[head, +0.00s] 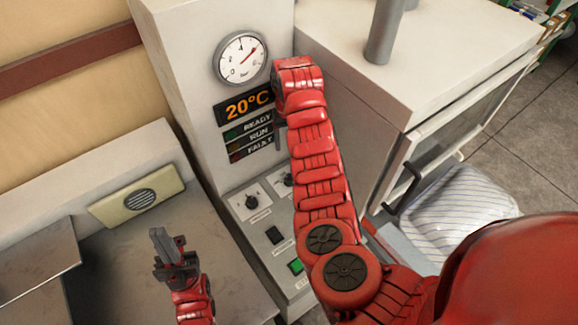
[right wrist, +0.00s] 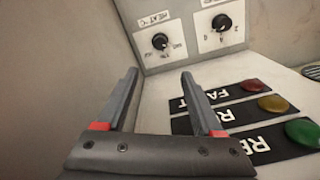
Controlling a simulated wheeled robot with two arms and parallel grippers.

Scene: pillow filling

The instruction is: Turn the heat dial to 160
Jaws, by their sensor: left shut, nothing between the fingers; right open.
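The heat dial is a small black knob under a "HEAT °C" label. In the right wrist view the dial (right wrist: 160,41) is ahead of my right gripper (right wrist: 159,76), beyond its fingertips and roughly between them. That gripper is open and empty, apart from the dial. In the head view the heat dial (head: 285,180) is partly hidden beside my right arm, and my right gripper is mostly hidden. The dial's exact setting is too small to read. The display (head: 248,105) reads 20°C. My left gripper (head: 160,240) is shut and empty over the grey surface at lower left.
A second knob (right wrist: 221,23) is beside the heat dial. Red (right wrist: 253,86), yellow (right wrist: 273,104) and green (right wrist: 302,131) lamps are close to the right finger. A pressure gauge (head: 241,58) is above the display. A striped pillow (head: 456,212) lies at right.

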